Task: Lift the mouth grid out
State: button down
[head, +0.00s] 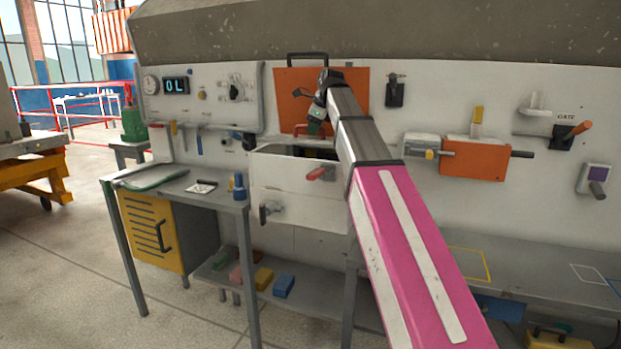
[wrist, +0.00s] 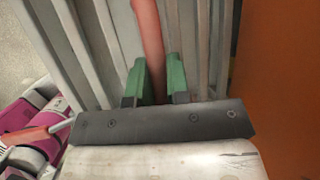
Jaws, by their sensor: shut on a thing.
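The mouth grid (wrist: 205,40) fills much of the wrist view as a row of grey slats. A pinkish-red bar (wrist: 149,30), which looks like its handle, runs between the green fingers of my gripper (wrist: 158,82). My gripper is shut on this bar. In the head view my gripper (head: 316,126) is above the dark opening of a white box (head: 290,175), in front of an orange panel (head: 350,82). The grid itself is hard to make out there, and my arm hides part of the opening.
A grey bench (head: 170,192) stands left of the box. A red handle (head: 320,173) and a grey knob (head: 268,211) stick out from the box front. To the right, an orange block with a rod (head: 475,158) and a gate lever (head: 572,133) project from the wall.

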jog(key=s+a, duration=0.4)
jog(key=s, duration=0.5)
jog(key=s+a, duration=0.4)
jog(key=s, duration=0.6)
jog(key=shift+s, duration=0.3)
dwell(1.2)
